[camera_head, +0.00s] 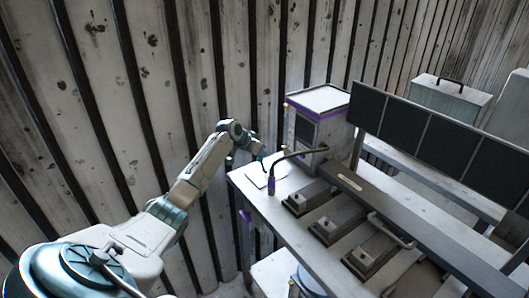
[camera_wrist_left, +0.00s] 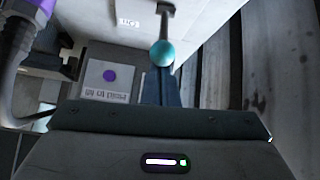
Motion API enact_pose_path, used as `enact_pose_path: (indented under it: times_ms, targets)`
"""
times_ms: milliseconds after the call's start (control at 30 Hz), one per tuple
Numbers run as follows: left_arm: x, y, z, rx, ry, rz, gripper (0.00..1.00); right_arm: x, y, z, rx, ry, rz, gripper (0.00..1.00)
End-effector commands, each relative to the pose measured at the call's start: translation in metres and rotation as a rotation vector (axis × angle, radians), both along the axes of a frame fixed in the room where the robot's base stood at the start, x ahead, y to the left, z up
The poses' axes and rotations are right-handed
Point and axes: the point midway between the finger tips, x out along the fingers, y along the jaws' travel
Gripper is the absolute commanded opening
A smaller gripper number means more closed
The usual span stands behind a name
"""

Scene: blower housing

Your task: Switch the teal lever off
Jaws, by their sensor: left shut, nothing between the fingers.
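The teal lever shows in the wrist view as a round teal knob (camera_wrist_left: 162,53) on a grey stem that runs up to a bracket at the top. My left gripper's fingers (camera_wrist_left: 160,88) are shut and empty, right by the knob; they overlap its lower edge in the picture, and I cannot tell whether they touch. In the head view my left gripper (camera_head: 262,158) is over the far left corner of the workbench (camera_head: 335,265), beside the grey cabinet. I cannot make out the lever in the head view. My right gripper is not in view.
A bent dark pipe with a purple fitting (camera_head: 271,185) stands close to my left gripper. A grey cabinet with purple trim (camera_head: 318,132) is at the back. A card with a purple dot (camera_wrist_left: 108,77) lies left of the fingers. Several grey blocks sit along the bench.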

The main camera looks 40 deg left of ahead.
Motion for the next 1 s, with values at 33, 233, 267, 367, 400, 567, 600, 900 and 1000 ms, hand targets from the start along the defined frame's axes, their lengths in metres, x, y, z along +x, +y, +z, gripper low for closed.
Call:
enact_pose_path:
  times_ms: [33,233,267,367,400,567,600,900,1000]
  targets:
    - [-0.005,0.002,-0.005,-0.006,-0.031,0.0,0.0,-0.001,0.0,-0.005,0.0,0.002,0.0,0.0]
    - [-0.013,0.004,-0.005,-0.028,-0.098,0.0,0.0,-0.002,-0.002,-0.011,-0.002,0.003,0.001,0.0]
    - [-0.014,0.004,-0.005,-0.027,-0.099,-0.001,0.0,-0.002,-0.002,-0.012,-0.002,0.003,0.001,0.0]
    - [-0.017,0.005,-0.006,-0.027,-0.097,0.0,0.0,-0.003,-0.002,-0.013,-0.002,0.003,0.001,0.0]
    - [-0.018,0.006,-0.006,-0.027,-0.096,0.0,0.0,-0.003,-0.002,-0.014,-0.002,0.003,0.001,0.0]
    - [-0.02,0.006,-0.006,-0.027,-0.097,0.001,0.0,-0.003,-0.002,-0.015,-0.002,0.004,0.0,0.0]
    - [-0.02,0.006,-0.006,-0.026,-0.096,0.001,0.0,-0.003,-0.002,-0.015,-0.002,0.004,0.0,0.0]
    - [-0.021,0.006,-0.007,-0.027,-0.092,0.0,0.0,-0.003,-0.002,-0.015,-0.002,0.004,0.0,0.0]
    - [-0.021,0.006,-0.008,-0.027,-0.091,0.0,0.0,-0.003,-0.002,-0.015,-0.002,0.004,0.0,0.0]
